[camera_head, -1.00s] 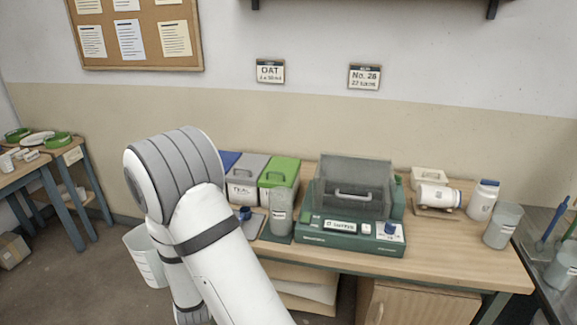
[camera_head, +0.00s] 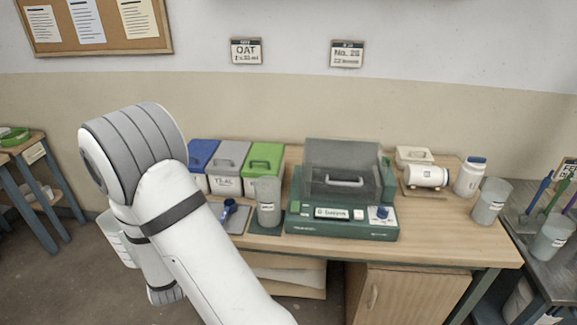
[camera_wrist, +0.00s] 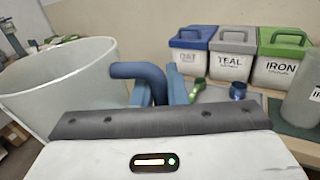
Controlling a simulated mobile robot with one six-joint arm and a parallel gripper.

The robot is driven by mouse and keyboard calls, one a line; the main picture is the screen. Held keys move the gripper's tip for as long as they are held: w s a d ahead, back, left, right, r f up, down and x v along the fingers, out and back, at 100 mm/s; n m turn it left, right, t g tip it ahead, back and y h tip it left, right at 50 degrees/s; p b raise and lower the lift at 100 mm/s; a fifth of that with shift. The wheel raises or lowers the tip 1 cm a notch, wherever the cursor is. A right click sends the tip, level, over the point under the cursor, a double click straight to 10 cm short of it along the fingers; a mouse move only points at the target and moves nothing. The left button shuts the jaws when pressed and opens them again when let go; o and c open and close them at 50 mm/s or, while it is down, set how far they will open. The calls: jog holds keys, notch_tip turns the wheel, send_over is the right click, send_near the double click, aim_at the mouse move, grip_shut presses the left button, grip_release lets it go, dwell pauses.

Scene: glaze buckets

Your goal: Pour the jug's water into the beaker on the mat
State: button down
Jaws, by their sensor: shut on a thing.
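The jug (camera_wrist: 60,85) is a wide translucent vessel at the left of the wrist view, close to the camera. Its blue handle (camera_wrist: 135,72) is in my gripper (camera_wrist: 158,92), which is shut on it. The jug (camera_head: 117,240) also shows in the head view, left of the bench and partly behind my arm, roughly upright. My gripper is hidden there. The beaker (camera_head: 267,202), grey and translucent with a small label, stands upright on a dark green mat (camera_head: 265,229) on the bench. Its edge shows at the right of the wrist view (camera_wrist: 303,100). I cannot see the jug's water level.
Lidded bins with blue (camera_head: 203,153), grey (camera_head: 228,165) and green (camera_head: 262,165) lids stand behind the beaker. A green machine (camera_head: 343,220) with a grey hood stands right of it. Another translucent vessel (camera_head: 491,201) stands far right.

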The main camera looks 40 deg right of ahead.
jog(key=s+d+r+m+g+h, duration=0.3)
jog(key=d+m+g+h, duration=0.1)
jog(key=d, duration=0.4)
jog(key=s+d+r+m+g+h, duration=0.3)
jog(key=d+r+m+g+h, duration=0.15)
jog(key=d, duration=0.25)
jog(key=s+d+r+m+g+h, duration=0.3)
jog(key=d+g, duration=0.2)
jog(key=d, duration=0.3)
jog(key=s+d+r+m+g, duration=0.2)
jog(key=s+d+m+g, duration=0.3)
jog(key=s+g, duration=0.2)
jog(key=f+n+p, duration=0.1)
jog(key=n+p, duration=0.2)
jog(key=p, duration=0.1)
jog(key=w+d+f+n+g+y+p, duration=0.1)
jog(key=f+n+p, duration=0.1)
jog(key=p, duration=0.2)
jog(key=f+n+y+p, duration=0.1)
jog(key=f+n+p, duration=0.1)
jog(key=n+p, duration=0.1)
jog(key=shift+w+d+n+g+p, duration=0.15)
jog(key=shift+d+n+g+p, duration=0.1)
jog(key=shift+n+p, duration=0.15)
